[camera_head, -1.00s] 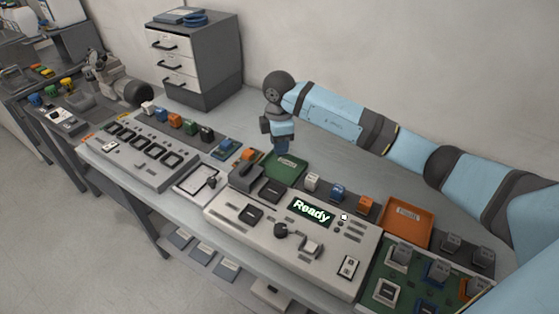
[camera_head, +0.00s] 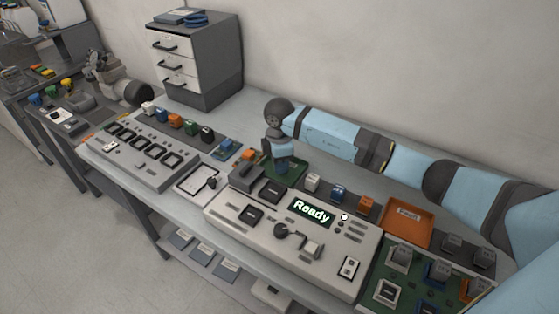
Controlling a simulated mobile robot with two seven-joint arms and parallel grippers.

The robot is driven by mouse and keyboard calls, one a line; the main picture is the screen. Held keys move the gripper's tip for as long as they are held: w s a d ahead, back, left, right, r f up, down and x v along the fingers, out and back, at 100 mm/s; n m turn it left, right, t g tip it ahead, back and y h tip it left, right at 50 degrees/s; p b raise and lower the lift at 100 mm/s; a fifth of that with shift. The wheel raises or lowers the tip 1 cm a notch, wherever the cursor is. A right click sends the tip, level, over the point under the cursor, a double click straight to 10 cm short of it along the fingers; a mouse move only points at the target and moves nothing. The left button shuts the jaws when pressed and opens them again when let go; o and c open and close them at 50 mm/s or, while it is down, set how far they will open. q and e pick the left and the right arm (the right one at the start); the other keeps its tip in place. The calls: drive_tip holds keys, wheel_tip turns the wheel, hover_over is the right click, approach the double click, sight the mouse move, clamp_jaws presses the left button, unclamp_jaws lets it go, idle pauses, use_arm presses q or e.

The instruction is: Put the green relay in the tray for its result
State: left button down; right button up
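My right gripper (camera_head: 282,167) points down low over the green tray (camera_head: 295,175), behind the tester. Its fingertips are small and mostly hidden, so I cannot tell whether they are open or hold a relay. No green relay shows clearly at the tester. A dark green relay (camera_head: 191,128) stands in the row behind the left device. The orange tray (camera_head: 404,224), with a label that seems to read "Fault", lies at the right and looks empty. The tester (camera_head: 330,250) has a display reading "Ready" (camera_head: 311,211). My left gripper is out of view.
White (camera_head: 313,183), blue (camera_head: 339,192) and orange (camera_head: 366,204) relays stand between the trays behind the tester. A clipboard (camera_head: 198,180) lies left of the tester. A green board (camera_head: 415,285) with sockets is at the right. A drawer cabinet (camera_head: 196,60) stands at the back left.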

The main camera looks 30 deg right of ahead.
drive_tip(key=shift+o, duration=1.4)
wheel_tip(320, 180, up, 12)
drive_tip(key=shift+r, duration=0.2)
